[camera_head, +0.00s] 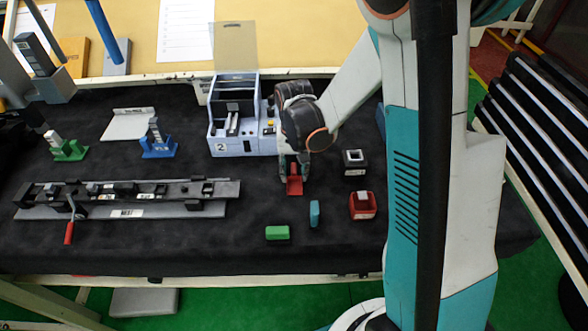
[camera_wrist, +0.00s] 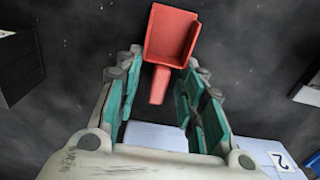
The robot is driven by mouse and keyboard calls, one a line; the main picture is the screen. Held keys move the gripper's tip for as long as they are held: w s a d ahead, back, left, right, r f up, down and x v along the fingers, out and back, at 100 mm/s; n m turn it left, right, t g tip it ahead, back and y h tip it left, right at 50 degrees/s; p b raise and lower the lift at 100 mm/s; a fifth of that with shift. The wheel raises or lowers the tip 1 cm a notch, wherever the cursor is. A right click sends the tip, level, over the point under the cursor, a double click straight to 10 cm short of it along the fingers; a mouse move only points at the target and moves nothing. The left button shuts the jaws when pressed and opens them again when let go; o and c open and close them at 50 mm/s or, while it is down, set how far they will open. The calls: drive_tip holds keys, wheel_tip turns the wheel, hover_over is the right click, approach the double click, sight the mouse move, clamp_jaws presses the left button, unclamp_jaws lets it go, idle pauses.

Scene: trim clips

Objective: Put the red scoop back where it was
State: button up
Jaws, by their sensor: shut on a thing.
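The red scoop (camera_head: 294,186) is at the centre right of the black-covered table, in front of the numbered grey-white box. My gripper (camera_head: 292,168) points down at it and is shut on its handle. In the wrist view the scoop (camera_wrist: 171,35) has its open pan beyond the fingertips, and its handle runs back between the teal-padded fingers of my gripper (camera_wrist: 162,72). I cannot tell whether the scoop touches the table. In the head view my wrist covers part of the gripper.
The grey-white box (camera_head: 236,146) marked 2 stands behind left of my gripper. A black block (camera_head: 355,172), a red holder (camera_head: 362,212), a teal block (camera_head: 314,214) and a green block (camera_head: 277,233) lie nearby. A long clamp fixture (camera_head: 130,205) is at left.

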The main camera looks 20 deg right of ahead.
sight(294, 169)
drive_tip(key=shift+f, duration=0.2)
drive_tip(key=o, duration=1.1)
drive_tip(key=shift+r, duration=0.1)
drive_tip(key=shift+c, duration=0.2)
drive_tip(key=shift+r, duration=0.15)
wheel_tip(294, 169, up, 12)
drive_tip(key=p, duration=0.4)
drive_tip(key=s+r+n+t, duration=0.3)
drive_tip(key=s+r+t, duration=0.4)
drive_tip(key=s+r, duration=0.6)
drive_tip(key=shift+s+a+n, duration=0.3)
drive_tip(key=shift+s, duration=1.6)
